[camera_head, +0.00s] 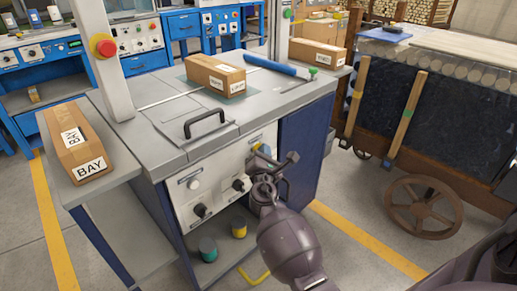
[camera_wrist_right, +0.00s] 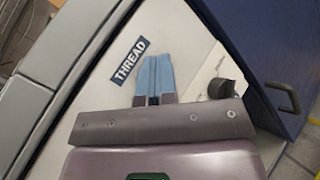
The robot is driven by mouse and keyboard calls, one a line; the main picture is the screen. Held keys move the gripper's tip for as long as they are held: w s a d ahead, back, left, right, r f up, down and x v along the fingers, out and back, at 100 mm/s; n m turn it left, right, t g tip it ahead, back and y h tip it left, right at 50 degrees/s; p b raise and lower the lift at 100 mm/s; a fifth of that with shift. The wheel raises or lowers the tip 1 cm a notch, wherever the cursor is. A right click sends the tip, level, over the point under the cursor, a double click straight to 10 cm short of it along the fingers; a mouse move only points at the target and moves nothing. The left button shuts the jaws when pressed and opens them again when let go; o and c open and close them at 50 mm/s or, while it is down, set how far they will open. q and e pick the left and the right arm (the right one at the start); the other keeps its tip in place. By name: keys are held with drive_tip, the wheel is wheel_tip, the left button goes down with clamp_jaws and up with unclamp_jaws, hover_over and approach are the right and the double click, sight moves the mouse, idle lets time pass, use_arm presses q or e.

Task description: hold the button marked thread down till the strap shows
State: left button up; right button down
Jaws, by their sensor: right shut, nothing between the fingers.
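The THREAD label (camera_wrist_right: 128,61) is a dark plate on the light front panel of the machine (camera_head: 222,177). My right gripper (camera_head: 262,152) is at the upper right of that panel. In the right wrist view its blue fingertips (camera_wrist_right: 153,72) are together, with nothing between them, pointing at the panel right beside the label. The button itself is not visible; the fingers cover the spot beside the label. Whether they touch or press it I cannot tell. A cardboard box (camera_head: 215,73) lies on the machine top; I cannot make out a strap on it. My left gripper is out of view.
Black knobs sit on the panel; one (camera_wrist_right: 222,88) is right of my fingers. A black handle (camera_head: 204,121) stands on the machine top. A BAY box (camera_head: 77,143) lies on the left side shelf. A red button (camera_head: 103,46) is on the post. A wheeled cart (camera_head: 432,130) stands right.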

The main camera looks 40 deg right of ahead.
drive_tip(key=shift+s, duration=0.1)
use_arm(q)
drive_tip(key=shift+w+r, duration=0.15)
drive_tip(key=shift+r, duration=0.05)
use_arm(e)
drive_tip(key=shift+s, duration=0.7)
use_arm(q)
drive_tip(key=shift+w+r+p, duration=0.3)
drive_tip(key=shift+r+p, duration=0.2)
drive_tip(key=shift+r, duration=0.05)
use_arm(e)
drive_tip(key=shift+s+d, duration=0.15)
drive_tip(key=shift+s, duration=1.1)
drive_tip(key=shift+s+d, duration=0.1)
drive_tip(key=shift+s, duration=1.15)
